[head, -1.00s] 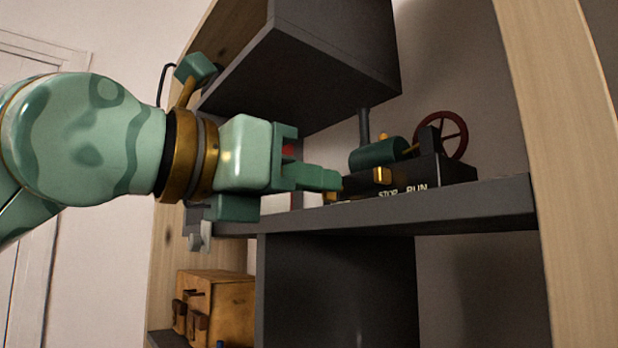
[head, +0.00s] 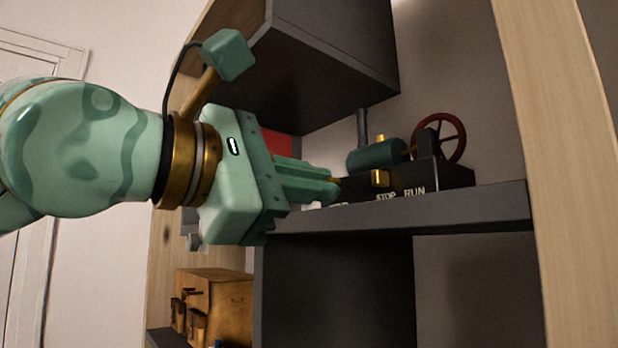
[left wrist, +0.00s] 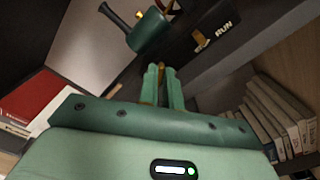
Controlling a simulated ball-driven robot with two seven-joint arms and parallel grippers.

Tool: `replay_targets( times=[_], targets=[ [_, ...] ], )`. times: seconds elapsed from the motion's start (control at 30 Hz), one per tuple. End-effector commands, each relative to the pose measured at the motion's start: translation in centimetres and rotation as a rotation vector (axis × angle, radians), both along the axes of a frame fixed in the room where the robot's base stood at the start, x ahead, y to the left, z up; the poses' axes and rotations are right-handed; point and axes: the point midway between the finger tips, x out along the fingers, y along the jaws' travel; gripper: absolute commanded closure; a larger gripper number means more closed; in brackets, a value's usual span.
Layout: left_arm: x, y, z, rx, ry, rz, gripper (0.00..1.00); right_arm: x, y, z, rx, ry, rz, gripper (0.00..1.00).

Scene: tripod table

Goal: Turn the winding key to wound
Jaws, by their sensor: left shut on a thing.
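A model engine with a dark base (head: 455,176), a green boiler (head: 377,157) and a red flywheel (head: 452,137) stands on the grey shelf. In the left wrist view the boiler (left wrist: 149,33) is beyond my fingers. The brass winding key (left wrist: 161,70) is at the engine's near left end, mostly hidden between my fingers. My left gripper (head: 334,186) is shut on it; the fingers also show in the left wrist view (left wrist: 161,84). A brass lever (head: 380,178) sits above the word STOP, beside RUN. A mark near the key is unreadable. My right gripper is out of view.
The grey shelf (head: 440,210) has a dark box compartment (head: 330,55) overhanging from above. A wooden box (head: 228,300) stands lower left. Books (left wrist: 275,115) and a red item (left wrist: 38,95) show in the left wrist view. Shelf right of the engine is clear.

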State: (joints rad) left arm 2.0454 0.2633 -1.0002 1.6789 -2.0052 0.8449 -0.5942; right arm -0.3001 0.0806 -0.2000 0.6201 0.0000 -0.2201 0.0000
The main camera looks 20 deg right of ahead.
Motion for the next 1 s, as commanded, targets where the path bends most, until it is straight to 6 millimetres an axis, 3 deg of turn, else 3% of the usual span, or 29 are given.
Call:
replay_targets(
  times=[0.5,1.0],
  targets=[
    [-0.09,-0.05,-0.21,0.148,-0.400,-0.001,1.00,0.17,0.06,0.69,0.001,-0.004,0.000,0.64],
    [-0.11,-0.08,-0.39,0.202,-0.547,-0.003,1.00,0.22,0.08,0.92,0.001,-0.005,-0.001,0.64]
  ],
)
